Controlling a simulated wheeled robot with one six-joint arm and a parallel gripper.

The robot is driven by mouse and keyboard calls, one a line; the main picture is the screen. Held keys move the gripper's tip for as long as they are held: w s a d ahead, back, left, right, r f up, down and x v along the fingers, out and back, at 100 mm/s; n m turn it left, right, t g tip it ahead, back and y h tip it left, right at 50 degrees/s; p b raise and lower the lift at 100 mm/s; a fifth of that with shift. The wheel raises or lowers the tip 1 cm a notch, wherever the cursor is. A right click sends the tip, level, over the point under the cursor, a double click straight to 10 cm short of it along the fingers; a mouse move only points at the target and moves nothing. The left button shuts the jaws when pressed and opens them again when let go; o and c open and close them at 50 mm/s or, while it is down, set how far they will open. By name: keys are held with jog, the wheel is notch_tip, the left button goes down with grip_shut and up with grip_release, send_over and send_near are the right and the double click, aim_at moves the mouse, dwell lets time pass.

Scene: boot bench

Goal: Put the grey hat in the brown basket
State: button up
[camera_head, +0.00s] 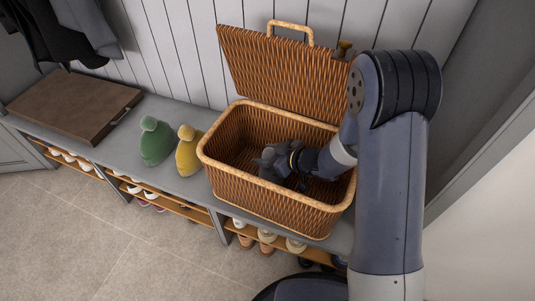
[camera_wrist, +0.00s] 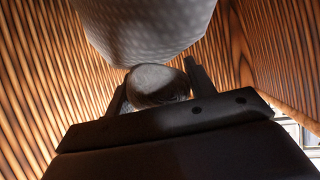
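The brown wicker basket (camera_head: 225,150) stands on the bench with its lid (camera_head: 285,70) raised at the back. My gripper (camera_head: 285,163) reaches down inside it from the right. The grey hat (camera_head: 268,170) is a dark shape at the gripper's end, within the basket's rim and partly hidden by my wrist. In the wrist view, the hat's round bobble (camera_wrist: 158,86) sits between my two fingers, and its pale grey body (camera_wrist: 150,25) lies beyond. The fingers appear closed on the bobble. Woven walls surround them. Whether the hat touches the basket floor cannot be seen.
A green hat (camera_head: 156,142) and a yellow hat (camera_head: 188,152) stand on the bench left of the basket. A flat brown case (camera_head: 75,105) lies further left. Dark coats (camera_head: 70,30) hang above it. Shoes fill the shelves below. A wall is close on the right.

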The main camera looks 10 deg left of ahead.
jog(key=o, duration=0.4)
jog(key=shift+o, duration=0.2)
jog(key=shift+d+r, duration=0.1)
jog(key=shift+r, duration=0.2)
jog(key=p+v, duration=0.2)
jog(key=v, duration=0.5)
jog(key=shift+s+d, duration=0.1)
jog(key=shift+d, duration=0.05)
